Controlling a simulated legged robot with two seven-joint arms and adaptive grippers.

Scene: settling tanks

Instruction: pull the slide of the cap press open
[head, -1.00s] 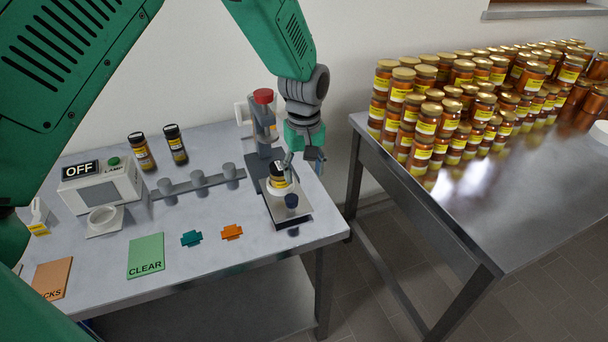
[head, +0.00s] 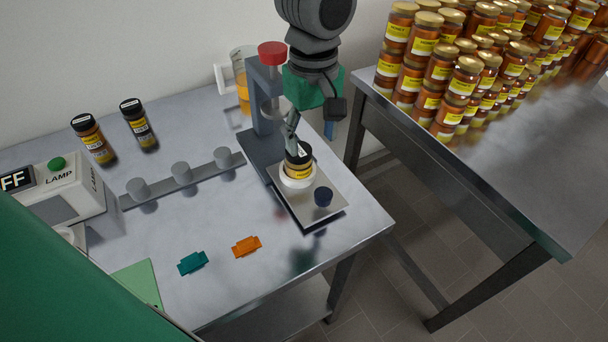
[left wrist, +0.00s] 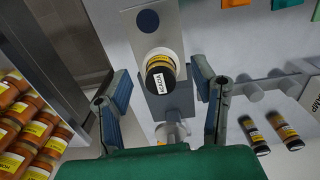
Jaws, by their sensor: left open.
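The cap press (head: 267,110) stands at the right end of the steel table, with a red knob on top. Its slide, a pale metal plate (head: 305,208), extends toward the front edge and carries a dark blue round knob (head: 322,196). A dark-capped jar (head: 298,165) with a yellow label sits in a white ring on the slide. My left gripper (head: 306,135) is open and points down just above the jar, beside the press column. In the left wrist view, the jar (left wrist: 160,78) shows between the spread fingers, with the slide's knob (left wrist: 147,21) beyond. My right gripper is out of view.
Two dark jars (head: 94,140) stand at the back left near a grey rail with round posts (head: 181,173). Teal (head: 193,263) and orange (head: 246,247) pieces lie in front. A jug (head: 240,75) stands behind the press. Stacked honey jars (head: 440,65) fill a second table.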

